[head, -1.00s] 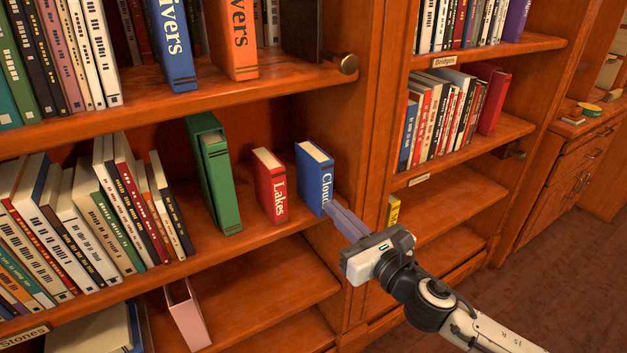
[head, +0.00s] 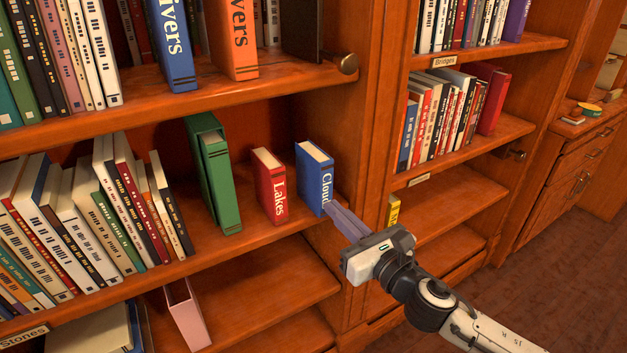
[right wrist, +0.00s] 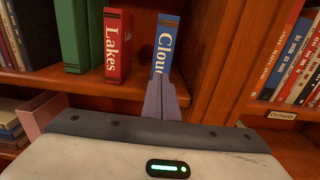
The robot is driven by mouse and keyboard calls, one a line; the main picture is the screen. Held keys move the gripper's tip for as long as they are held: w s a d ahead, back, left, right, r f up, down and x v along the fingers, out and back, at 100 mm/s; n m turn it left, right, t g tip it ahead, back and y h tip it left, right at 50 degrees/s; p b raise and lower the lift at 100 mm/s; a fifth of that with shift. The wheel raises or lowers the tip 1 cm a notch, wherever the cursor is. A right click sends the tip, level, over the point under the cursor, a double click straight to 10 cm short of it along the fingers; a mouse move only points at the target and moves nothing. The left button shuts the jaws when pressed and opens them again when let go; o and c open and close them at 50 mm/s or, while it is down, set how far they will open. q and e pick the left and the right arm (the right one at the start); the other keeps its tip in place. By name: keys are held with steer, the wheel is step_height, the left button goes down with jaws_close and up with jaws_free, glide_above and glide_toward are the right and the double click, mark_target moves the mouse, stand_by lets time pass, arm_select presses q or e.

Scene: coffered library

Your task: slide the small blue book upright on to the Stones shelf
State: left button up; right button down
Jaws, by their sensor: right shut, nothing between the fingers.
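The small blue book (head: 316,178), its spine lettered "Cloud" with the end hidden, stands upright on the shelf marked "Stones" (head: 24,334). It is right of a red book lettered "Lakes" (head: 271,185) with a gap between them. It also shows in the right wrist view (right wrist: 166,42). My right gripper (head: 336,210) is shut and empty, its fingertips at the lower spine of the blue book. The fingers hide part of that spine in both views, and I cannot tell whether they touch it. My left gripper is not in view.
A green slipcase (head: 213,175) stands left of the red book. Several leaning books fill the shelf's left part. An upright wooden divider (head: 370,150) stands close right of the blue book. A pink box (head: 187,315) is on the shelf below, with bare boards to its right.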

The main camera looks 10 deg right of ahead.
steer(key=shift+w+a, duration=0.2)
steer(key=shift+w, duration=0.35)
stand_by(0.4)
steer(key=shift+x, duration=1.15)
steer(key=p+v, duration=0.1)
steer(key=v, duration=0.5)
